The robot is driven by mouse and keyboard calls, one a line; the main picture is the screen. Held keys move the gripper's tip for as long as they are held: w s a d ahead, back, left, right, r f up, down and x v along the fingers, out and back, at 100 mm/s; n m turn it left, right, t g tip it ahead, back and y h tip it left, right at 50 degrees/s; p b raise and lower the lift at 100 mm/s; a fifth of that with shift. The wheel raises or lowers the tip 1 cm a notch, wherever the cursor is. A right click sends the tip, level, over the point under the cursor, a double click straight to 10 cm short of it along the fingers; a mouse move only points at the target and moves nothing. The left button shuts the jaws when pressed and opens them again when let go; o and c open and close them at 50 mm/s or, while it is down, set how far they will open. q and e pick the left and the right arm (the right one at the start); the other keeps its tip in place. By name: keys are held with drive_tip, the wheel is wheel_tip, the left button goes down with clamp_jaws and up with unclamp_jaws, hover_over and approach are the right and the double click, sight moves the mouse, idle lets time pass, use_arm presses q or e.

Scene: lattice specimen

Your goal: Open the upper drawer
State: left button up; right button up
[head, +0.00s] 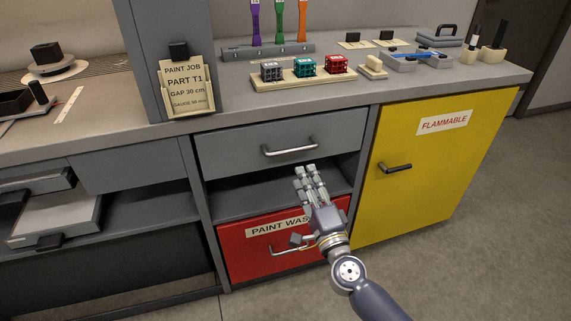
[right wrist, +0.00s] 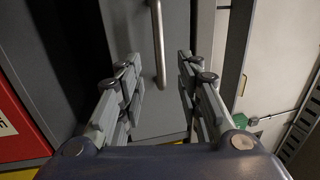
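The upper drawer (head: 262,146) is a grey front under the bench top and looks closed. Its bar handle (head: 290,147) is silver, and it also shows in the right wrist view (right wrist: 158,45), running between the fingers. My right gripper (head: 310,172) is just below and to the right of the handle in the head view. Its fingers are apart with nothing between the tips, and the handle appears beyond them. I cannot see any contact. My left gripper is not in view.
Below is an open shelf, then a red paint waste drawer (head: 240,251) with its own handle. A yellow flammable cabinet (head: 432,165) stands to the right. The bench top holds lattice cubes (head: 304,67), a card holder (head: 188,90) and brushes. At left, shallow trays (head: 55,222) stick out.

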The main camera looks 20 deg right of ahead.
sight(293, 151)
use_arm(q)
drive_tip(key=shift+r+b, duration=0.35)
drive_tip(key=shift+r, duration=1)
use_arm(e)
drive_tip(key=shift+w+a+r, duration=0.1)
drive_tip(key=shift+w+r, duration=0.25)
drive_tip(key=shift+w, duration=1.4)
drive_tip(key=shift+w+r, duration=0.3)
drive_tip(key=shift+w, duration=1.5)
drive_tip(key=shift+w+a+r, duration=0.1)
drive_tip(key=shift+w+r, duration=0.25)
drive_tip(key=shift+w, duration=1.4)
clamp_jaws()
